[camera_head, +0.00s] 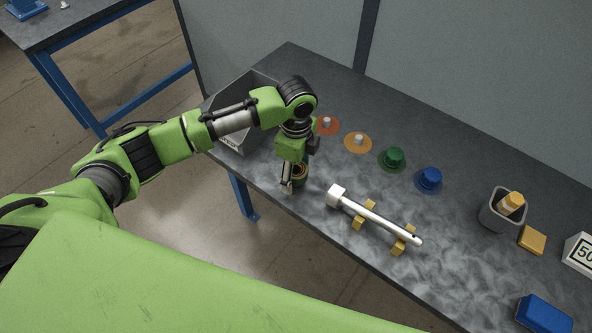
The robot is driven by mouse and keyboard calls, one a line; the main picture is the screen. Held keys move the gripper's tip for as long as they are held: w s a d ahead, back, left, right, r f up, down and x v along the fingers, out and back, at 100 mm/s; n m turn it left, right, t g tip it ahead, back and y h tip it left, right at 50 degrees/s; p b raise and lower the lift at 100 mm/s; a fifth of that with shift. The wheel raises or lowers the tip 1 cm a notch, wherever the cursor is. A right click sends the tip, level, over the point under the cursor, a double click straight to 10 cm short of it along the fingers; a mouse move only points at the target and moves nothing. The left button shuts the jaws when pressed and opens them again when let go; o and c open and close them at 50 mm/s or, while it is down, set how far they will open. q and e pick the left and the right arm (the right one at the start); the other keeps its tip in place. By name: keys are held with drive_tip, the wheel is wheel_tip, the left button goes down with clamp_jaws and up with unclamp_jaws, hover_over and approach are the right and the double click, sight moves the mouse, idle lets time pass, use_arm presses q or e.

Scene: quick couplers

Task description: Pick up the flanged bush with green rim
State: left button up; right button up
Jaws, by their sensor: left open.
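A small bronze-coloured flanged bush with a dark green rim (300,174) stands on the grey bench near its front-left edge, partly hidden by my left gripper. My left gripper (297,178) points down over it and is open, with one finger on the near side of the bush. The far finger is mostly hidden, so I cannot tell whether either finger touches the bush. My right gripper is not in view.
A grey bin (232,139) stands behind my left arm. Red (327,125), orange (358,142), green (392,159) and blue (429,180) discs with fittings line the back. A white rod (380,217) lies on yellow blocks to the right. A grey cup (498,213) stands farther right.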

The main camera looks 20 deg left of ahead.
use_arm(q)
drive_tip(key=shift+f, duration=0.65)
drive_tip(key=c, duration=1.4)
drive_tip(key=shift+r, duration=0.1)
